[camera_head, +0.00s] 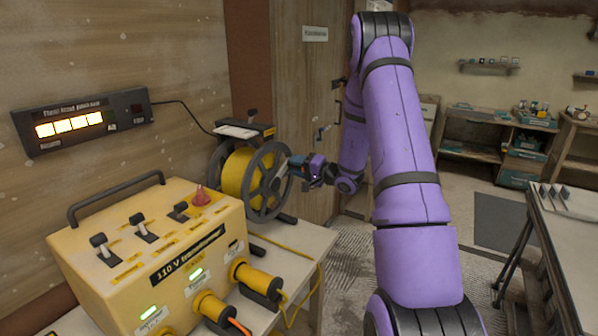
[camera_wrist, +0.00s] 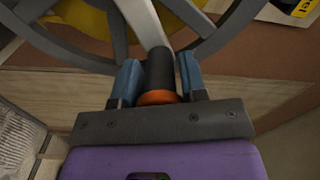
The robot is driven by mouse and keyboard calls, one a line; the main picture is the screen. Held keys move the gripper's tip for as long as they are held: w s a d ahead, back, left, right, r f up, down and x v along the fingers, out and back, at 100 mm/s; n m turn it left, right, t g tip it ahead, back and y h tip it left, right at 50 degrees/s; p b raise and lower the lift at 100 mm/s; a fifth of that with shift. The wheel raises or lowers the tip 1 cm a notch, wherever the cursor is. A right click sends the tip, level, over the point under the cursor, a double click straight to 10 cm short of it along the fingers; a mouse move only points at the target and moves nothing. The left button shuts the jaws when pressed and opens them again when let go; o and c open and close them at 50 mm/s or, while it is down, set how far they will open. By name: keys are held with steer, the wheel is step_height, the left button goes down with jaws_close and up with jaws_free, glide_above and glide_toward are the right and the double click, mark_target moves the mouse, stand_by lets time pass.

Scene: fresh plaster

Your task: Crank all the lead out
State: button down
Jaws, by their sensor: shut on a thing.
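A cable reel with a yellow drum (camera_head: 236,172) and grey spoked side wheels (camera_head: 262,206) stands on the table beside the yellow transformer box. My gripper (camera_head: 296,166) is at the right face of the reel. In the wrist view, my gripper (camera_wrist: 160,82) has its blue fingers on both sides of a dark crank handle (camera_wrist: 160,68) with an orange collar. The handle sits on a light metal crank arm (camera_wrist: 142,20) in front of the wheel. Yellow lead (camera_head: 290,248) runs from the reel over the table to the right edge. The amount left on the drum cannot be told.
The yellow 110 V transformer (camera_head: 150,255) fills the front left, with switches, a red knob and plugged leads. A lit display panel (camera_head: 84,122) hangs on the wall. A workbench (camera_head: 575,235) stands at the right. The floor between is open.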

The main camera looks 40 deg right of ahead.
steer(key=shift+s+a+r, duration=0.1)
steer(key=shift+a+r, duration=0.2)
steer(key=shift+r, duration=0.2)
stand_by(0.3)
steer(key=c, duration=0.8)
jaws_free()
steer(key=shift+a, duration=0.1)
steer(key=shift+c, duration=0.2)
steer(key=v, duration=1.1)
